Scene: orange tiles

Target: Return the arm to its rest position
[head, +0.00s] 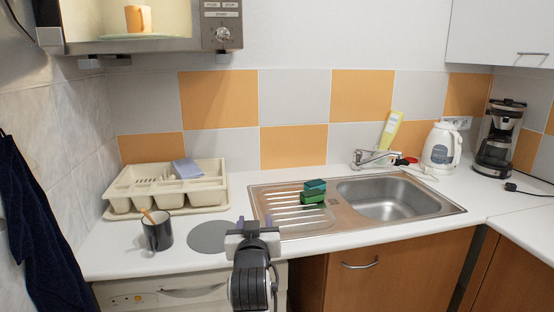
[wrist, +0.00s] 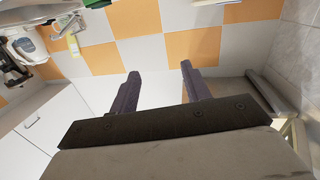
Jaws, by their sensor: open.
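My gripper (head: 253,229) shows at the bottom middle of the head view, over the front of the worktop by the grey round mat (head: 210,237). In the wrist view my gripper (wrist: 160,82) has its two fingers apart, with nothing between them. Past the fingers are orange and white tiles. In the head view my arm reaches up from the bottom edge to the gripper. Its lower part is out of view.
A dark mug (head: 157,234) with a spoon stands left of the mat. A dish rack (head: 166,190) is behind it. Green sponges (head: 313,190) lie on the sink drainer (head: 280,205). A microwave (head: 140,25) with its door area lit holds an orange cup (head: 138,19) overhead.

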